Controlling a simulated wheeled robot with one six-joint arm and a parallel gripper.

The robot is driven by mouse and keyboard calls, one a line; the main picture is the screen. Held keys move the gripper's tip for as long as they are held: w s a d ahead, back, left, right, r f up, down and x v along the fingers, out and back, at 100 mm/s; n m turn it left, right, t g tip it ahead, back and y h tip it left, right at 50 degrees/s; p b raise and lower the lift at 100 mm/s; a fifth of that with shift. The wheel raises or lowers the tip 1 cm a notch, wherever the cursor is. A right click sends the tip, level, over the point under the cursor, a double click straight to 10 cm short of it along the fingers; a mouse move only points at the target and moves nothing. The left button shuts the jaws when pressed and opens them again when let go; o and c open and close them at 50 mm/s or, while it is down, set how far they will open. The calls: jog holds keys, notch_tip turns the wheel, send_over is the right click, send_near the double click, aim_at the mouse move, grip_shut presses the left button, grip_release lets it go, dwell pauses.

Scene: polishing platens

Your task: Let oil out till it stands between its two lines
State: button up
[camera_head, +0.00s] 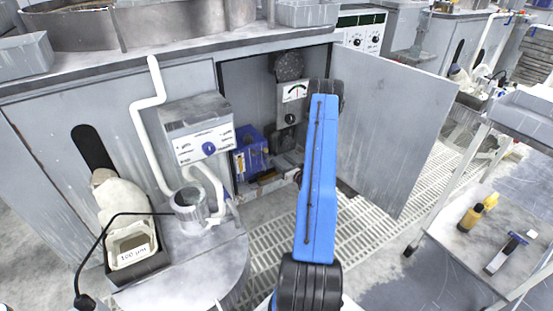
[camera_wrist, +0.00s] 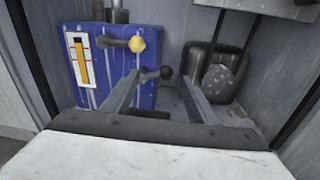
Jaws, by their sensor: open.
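A blue oil tank (camera_wrist: 115,75) stands in the open cabinet. The tank also shows in the head view (camera_head: 255,142). Its white sight gauge (camera_wrist: 69,45) holds an amber oil column (camera_wrist: 82,68) crossed by red lines. The oil top appears near or above the upper line; the picture is too small to be sure. A yellow knob (camera_wrist: 137,44) on a rod sticks out from the tank's upper front. A dark knob (camera_wrist: 165,72) on a lever sits lower. My gripper (camera_wrist: 160,82) is open and empty, its fingers either side of and near the dark knob; contact cannot be told.
A dark container (camera_wrist: 203,65) with a round speckled part (camera_wrist: 219,82) stands right of the tank. The cabinet door (camera_head: 395,125) is swung open to the right. A control box (camera_head: 198,140) and a metal pot (camera_head: 187,212) are left of the opening.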

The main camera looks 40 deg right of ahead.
jog(key=s+a, duration=0.2)
jog(key=s, duration=0.9)
jog(key=shift+s+r, duration=0.15)
jog(key=shift+s, duration=0.25)
jog(key=shift+s, duration=0.1)
